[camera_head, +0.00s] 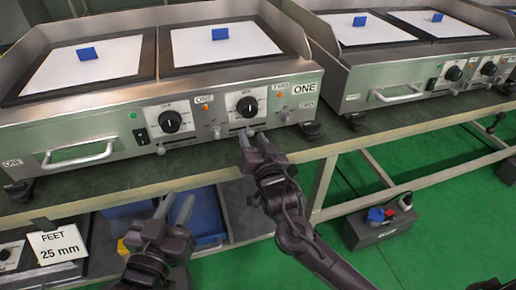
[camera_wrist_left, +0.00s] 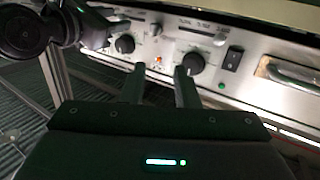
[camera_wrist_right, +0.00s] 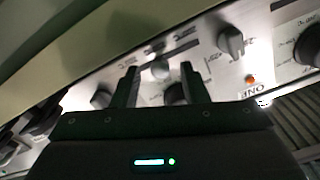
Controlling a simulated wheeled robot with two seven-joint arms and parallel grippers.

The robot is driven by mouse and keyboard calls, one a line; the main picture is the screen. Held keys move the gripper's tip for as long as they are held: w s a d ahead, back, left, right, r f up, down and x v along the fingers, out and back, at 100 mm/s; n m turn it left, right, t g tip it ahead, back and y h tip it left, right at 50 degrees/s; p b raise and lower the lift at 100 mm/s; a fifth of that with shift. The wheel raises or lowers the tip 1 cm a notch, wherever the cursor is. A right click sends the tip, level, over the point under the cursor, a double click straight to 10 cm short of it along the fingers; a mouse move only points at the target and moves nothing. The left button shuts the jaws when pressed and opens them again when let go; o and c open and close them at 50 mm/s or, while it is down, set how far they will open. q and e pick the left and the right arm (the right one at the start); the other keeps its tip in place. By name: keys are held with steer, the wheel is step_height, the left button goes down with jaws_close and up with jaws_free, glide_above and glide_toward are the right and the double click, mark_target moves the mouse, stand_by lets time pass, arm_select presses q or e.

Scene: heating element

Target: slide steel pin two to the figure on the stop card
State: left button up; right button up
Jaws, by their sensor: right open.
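A steel griddle unit (camera_head: 110,137) stands on a bench, with two dark dials and small steel knobs on its front panel. A round steel pin (camera_wrist_right: 159,70) at a slot (camera_wrist_right: 186,49) appears between the fingers of my right gripper (camera_wrist_right: 157,76) in the right wrist view; contact cannot be told. I take it as pin two. In the head view my right gripper (camera_head: 252,138) is open below the right dial (camera_head: 246,107) and covers the pin. My left gripper (camera_head: 175,206) is open and empty below the bench edge. A card (camera_head: 57,248) reads "FEET 25 mm"; no card marked stop is seen.
A second griddle unit (camera_head: 405,60) stands at right on the same bench. A handle (camera_head: 78,155) juts from the near unit's left front. Blue bins (camera_head: 204,215) sit on the shelf below. A dark box (camera_head: 378,228) lies on the open green floor.

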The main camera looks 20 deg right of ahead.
arm_select(q)
steer(key=s+f+g+y+p, duration=0.1)
steer(key=s+f+g, duration=0.2)
steer(key=f, duration=0.6)
steer(key=shift+s+a+f+g+y, duration=0.2)
steer(key=shift+s+g+y, duration=0.15)
steer(key=shift+g, duration=0.55)
arm_select(e)
steer(key=s, duration=0.6)
steer(key=shift+s, duration=0.25)
steer(key=shift+d, duration=0.1)
